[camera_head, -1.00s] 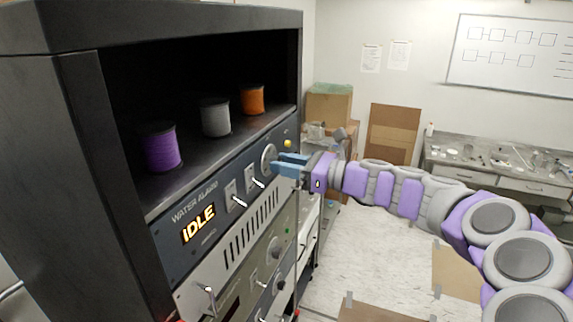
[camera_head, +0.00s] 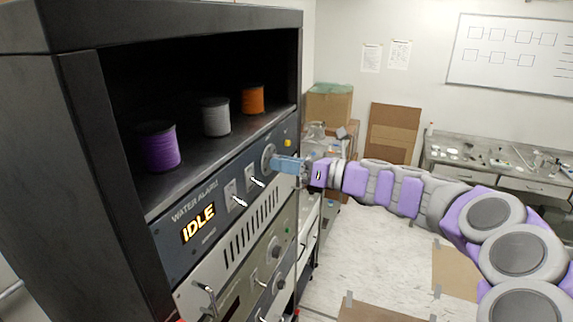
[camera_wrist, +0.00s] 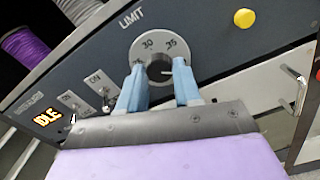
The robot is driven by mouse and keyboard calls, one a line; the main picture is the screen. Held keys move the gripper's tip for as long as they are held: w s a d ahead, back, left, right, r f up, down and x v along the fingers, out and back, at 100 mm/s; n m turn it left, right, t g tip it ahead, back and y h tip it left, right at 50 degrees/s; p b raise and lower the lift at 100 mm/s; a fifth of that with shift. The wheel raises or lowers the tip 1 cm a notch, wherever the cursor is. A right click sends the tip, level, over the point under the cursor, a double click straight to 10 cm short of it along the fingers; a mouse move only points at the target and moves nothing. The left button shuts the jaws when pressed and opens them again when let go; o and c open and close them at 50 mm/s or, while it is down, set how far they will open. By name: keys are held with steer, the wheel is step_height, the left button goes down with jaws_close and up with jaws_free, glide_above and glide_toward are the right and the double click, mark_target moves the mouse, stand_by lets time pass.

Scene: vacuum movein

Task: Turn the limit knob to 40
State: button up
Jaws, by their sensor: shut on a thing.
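The limit knob is a grey round dial (camera_wrist: 160,50) under the word LIMIT in the wrist view; the numbers 30 and 35 show on its upper part. It also shows at the right of the water alarm panel in the head view (camera_head: 268,158). My gripper (camera_wrist: 159,72), with blue fingers, is shut on the dial's dark centre, one finger on each side. A white pointer line shows on the centre. The lower part of the dial is hidden by the fingers. In the head view my gripper (camera_head: 278,164) reaches the knob from the right.
The panel display (camera_head: 198,222) reads IDLE. Two toggle switches (camera_head: 238,195) sit left of the knob, and a yellow button (camera_wrist: 244,18) is to its right. Purple, grey and orange spools stand on the shelf above. A metal handle (camera_wrist: 296,88) sticks out at lower right.

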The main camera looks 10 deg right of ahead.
steer(key=shift+f, duration=0.15)
steer(key=o, duration=1)
steer(key=shift+w, duration=0.2)
steer(key=shift+o, duration=0.2)
steer(key=shift+s, duration=0.1)
steer(key=b+v, duration=0.2)
steer(key=v, duration=1.5)
steer(key=shift+d+b, duration=0.25)
steer(key=shift+b, duration=0.05)
